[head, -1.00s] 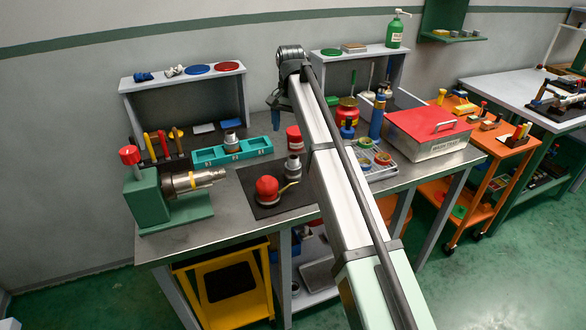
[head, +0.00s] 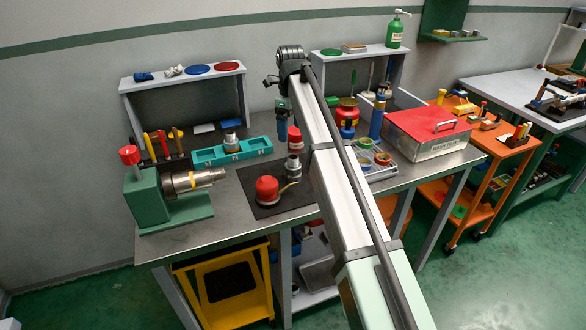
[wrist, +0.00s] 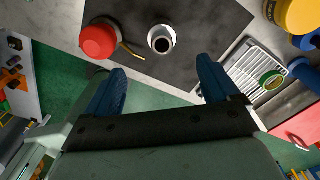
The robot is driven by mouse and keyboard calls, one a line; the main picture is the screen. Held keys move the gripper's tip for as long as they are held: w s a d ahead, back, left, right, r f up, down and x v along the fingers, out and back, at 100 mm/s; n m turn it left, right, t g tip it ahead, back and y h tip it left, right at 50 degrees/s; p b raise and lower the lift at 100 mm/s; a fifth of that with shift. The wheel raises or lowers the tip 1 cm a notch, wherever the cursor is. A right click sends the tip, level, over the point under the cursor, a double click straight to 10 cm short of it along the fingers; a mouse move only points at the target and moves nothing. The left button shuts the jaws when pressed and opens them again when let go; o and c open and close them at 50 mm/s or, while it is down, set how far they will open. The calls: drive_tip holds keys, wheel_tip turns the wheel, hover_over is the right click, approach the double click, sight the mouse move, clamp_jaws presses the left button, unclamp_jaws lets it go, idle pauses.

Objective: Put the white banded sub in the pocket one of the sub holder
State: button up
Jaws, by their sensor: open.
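A grey sub (head: 293,167) stands upright on the dark mat (head: 253,204), in front of a red can. In the wrist view the sub (wrist: 161,40) shows a pale ring around a dark bore, beyond and roughly between my fingertips. The teal sub holder (head: 205,160) lies on the bench to its left. Another sub (head: 231,141) stands in the holder's middle part; pocket numbers are too small to read. My gripper (wrist: 160,66) has its two blue fingers spread wide with nothing between them. In the head view it hangs behind the arm link, partly hidden.
A red kettle-like can (head: 267,188) with a brass spout sits on the mat by the sub. A red can (head: 294,139) stands behind. A green vise (head: 160,198) holds a yellow-banded pipe at left. A wire tray (head: 383,172) lies right of the arm.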

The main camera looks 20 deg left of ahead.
sight(293, 156)
drive_tip(key=shift+m, duration=0.4)
wheel_tip(293, 156, down, 8)
drive_tip(key=shift+f, duration=0.25)
drive_tip(key=shift+w+d+f, duration=0.1)
drive_tip(key=shift+d+f, duration=0.05)
drive_tip(key=shift+f, duration=1.2)
drive_tip(key=shift+d+f, duration=0.1)
drive_tip(key=shift+f, duration=1.25)
drive_tip(key=shift+r, duration=0.15)
drive_tip(key=c, duration=1.5)
